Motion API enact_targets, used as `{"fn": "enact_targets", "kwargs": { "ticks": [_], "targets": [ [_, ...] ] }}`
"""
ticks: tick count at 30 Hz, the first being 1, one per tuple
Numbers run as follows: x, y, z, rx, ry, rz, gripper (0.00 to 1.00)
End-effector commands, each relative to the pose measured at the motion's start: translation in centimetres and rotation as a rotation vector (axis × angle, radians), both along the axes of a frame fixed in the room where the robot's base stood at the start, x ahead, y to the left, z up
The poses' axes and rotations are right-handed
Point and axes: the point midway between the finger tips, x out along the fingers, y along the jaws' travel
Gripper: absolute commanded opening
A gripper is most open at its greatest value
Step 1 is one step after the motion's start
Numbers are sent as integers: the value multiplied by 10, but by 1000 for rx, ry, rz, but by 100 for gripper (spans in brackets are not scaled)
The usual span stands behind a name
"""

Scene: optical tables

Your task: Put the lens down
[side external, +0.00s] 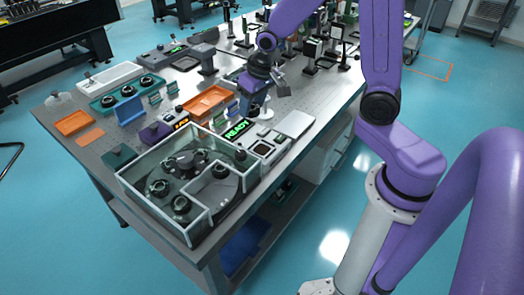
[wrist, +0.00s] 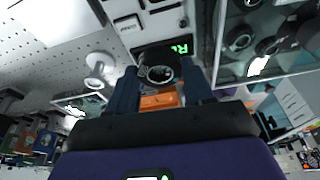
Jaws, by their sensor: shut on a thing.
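My gripper (side external: 247,108) hangs low over the middle of the optical table in the side view, close behind the green READY display (side external: 237,130). In the wrist view its two dark blue fingers (wrist: 161,82) are shut on a dark round lens (wrist: 160,75), held between the tips. The lens cannot be made out in the side view. Whether it touches anything below is not clear. An orange patch (wrist: 160,100) shows between the fingers. A clear-walled enclosure (side external: 152,206) at the table's front holds several dark round parts.
A teal tray (side external: 104,108) with dark round lenses and an orange tray (side external: 208,102) lie left of my gripper. A white round stand (side external: 265,112) and a pale flat plate (side external: 296,123) are to the right. Optical mounts crowd the back.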

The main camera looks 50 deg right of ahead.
Motion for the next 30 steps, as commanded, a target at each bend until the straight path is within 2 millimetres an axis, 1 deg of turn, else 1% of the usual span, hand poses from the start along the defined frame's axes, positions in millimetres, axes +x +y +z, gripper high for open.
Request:
{"fn": "enact_targets", "kwargs": {
  "ticks": [1, 5, 8, 11, 14, 18, 21, 25, 30],
  "targets": [
    [0, 5, 0, 0, 0, 30, 16],
    [4, 11, 1, -1, 0, 66, 16],
    [15, 10, 2, -2, -2, 58, 16],
    [34, 7, 4, -3, -2, 31, 16],
    [59, 2, 7, -5, -2, 1, 16],
    [91, -9, 10, -4, -2, -45, 16],
    [111, -18, 11, -4, -2, -73, 16],
    [130, -28, 13, -2, -1, -100, 16],
    [143, -38, 14, -1, -2, -121, 16]
  ]
}}
